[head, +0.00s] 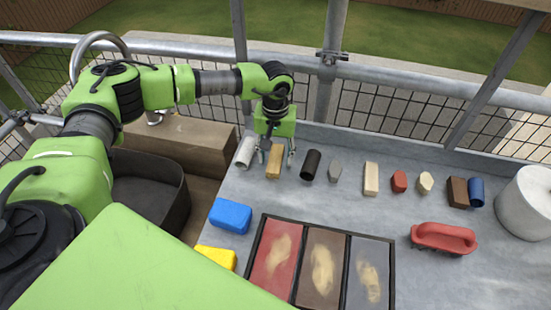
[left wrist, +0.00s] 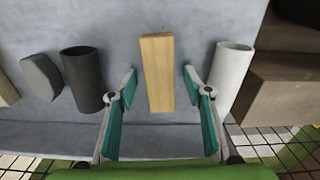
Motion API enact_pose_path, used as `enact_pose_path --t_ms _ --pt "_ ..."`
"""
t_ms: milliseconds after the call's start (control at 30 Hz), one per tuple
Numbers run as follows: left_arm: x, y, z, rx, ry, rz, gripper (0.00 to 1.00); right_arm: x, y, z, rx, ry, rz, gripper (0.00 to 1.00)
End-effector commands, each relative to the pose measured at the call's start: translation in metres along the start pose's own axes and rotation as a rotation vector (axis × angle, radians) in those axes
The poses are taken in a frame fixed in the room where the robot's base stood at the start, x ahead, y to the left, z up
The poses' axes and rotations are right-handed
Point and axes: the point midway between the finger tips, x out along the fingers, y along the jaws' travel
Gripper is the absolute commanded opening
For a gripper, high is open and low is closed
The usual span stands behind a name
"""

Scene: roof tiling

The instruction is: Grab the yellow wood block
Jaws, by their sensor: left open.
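The yellow wood block (head: 274,163) lies on the grey table, between a white cylinder (head: 246,152) and a black cylinder (head: 311,164). My left gripper (head: 277,158) is above it, open and pointing down, with one finger on either side in the picture. In the left wrist view, the yellow wood block (left wrist: 157,75) lies between the spread fingertips of the left gripper (left wrist: 159,72), with a gap on both sides. The gripper holds nothing. My right gripper is in neither view.
A row of several small pieces, with a grey piece (head: 335,171) and a pale block (head: 371,179), runs right along the table. A red brush (head: 443,238), white roll (head: 526,203), blue block (head: 230,215) and a three-part tray (head: 322,229) lie nearer. A railing (head: 425,97) stands behind.

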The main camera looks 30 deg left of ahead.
Motion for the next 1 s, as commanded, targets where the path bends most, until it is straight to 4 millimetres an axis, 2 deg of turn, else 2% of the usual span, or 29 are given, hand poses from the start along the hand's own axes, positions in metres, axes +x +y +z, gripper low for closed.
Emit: enact_pose_path --t_ms 100,167,267,300,733,933,1000 --pt "0.0 0.0 0.0 0.0 0.0 0.0 0.46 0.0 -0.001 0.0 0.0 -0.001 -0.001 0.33" --pt "0.0 0.0 0.0 0.0 0.0 0.0 0.33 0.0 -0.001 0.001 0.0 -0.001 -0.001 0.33" --pt "0.0 0.0 0.0 0.0 0.001 0.0 0.07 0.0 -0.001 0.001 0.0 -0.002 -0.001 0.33" --pt "-0.001 0.0 0.0 0.0 0.001 0.0 0.04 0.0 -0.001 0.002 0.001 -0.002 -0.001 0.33" --pt "-0.006 0.001 -0.001 0.0 0.003 0.002 0.04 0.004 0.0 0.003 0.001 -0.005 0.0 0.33" --pt "-0.031 0.001 -0.002 0.0 0.005 0.004 0.04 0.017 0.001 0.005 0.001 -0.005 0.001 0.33" --pt "-0.044 0.009 0.009 0.005 0.003 0.005 0.04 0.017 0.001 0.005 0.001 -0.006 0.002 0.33"
